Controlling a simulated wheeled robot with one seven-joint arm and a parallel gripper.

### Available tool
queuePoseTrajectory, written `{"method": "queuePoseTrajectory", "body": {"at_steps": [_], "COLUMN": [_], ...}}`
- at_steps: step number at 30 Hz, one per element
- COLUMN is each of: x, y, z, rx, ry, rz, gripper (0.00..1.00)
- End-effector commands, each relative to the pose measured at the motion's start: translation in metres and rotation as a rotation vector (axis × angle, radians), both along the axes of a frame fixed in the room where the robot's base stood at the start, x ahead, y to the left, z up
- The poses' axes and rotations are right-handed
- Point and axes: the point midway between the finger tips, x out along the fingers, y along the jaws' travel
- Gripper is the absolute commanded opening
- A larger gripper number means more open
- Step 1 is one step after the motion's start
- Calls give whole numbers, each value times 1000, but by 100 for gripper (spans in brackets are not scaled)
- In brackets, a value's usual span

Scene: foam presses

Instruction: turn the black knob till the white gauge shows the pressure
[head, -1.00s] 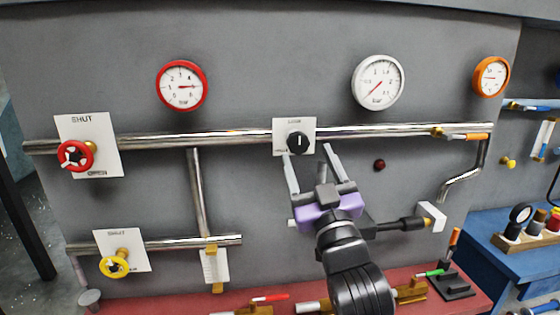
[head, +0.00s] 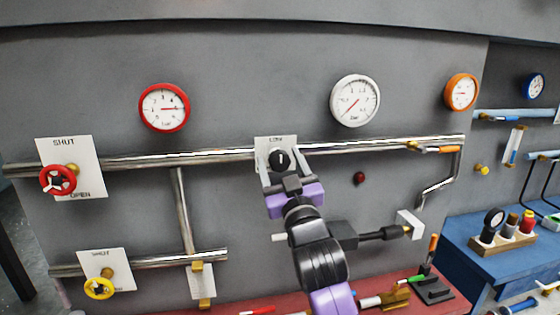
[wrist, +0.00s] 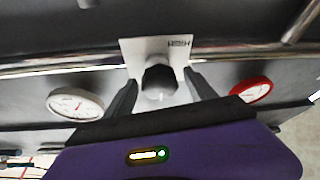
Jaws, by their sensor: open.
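The black knob (head: 279,159) sits on a white plate (head: 263,145) on the upper pipe, its white mark near upright in the head view. My gripper (head: 278,165) is open, with its fingers to either side of the knob. In the wrist view the knob (wrist: 159,80) lies between the two open fingers (wrist: 160,90), with gaps that look clear on both sides. The white gauge (head: 355,101) hangs above and right of the knob, its red needle pointing to the lower left. It also shows in the wrist view (wrist: 76,104).
A red-rimmed gauge (head: 164,108) and an orange-rimmed gauge (head: 461,92) hang on the wall. A red handwheel (head: 58,181) and a yellow handwheel (head: 99,289) are at left. A small red button (head: 359,178) is right of the knob. The upper pipe (head: 200,157) runs behind the plate.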

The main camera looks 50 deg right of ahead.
Motion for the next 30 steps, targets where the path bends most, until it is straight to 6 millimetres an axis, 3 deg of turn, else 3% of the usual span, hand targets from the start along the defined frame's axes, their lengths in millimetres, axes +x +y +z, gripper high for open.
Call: {"method": "queuePoseTrajectory", "body": {"at_steps": [3,12,22,30], "x": [0,0,0,1], "y": [0,0,1,2], "z": [0,0,-4,-9], "rx": [0,0,34,160], "ry": [0,0,-22,-112], "rz": [0,0,2,4], "gripper": [63,4,2,2]}}
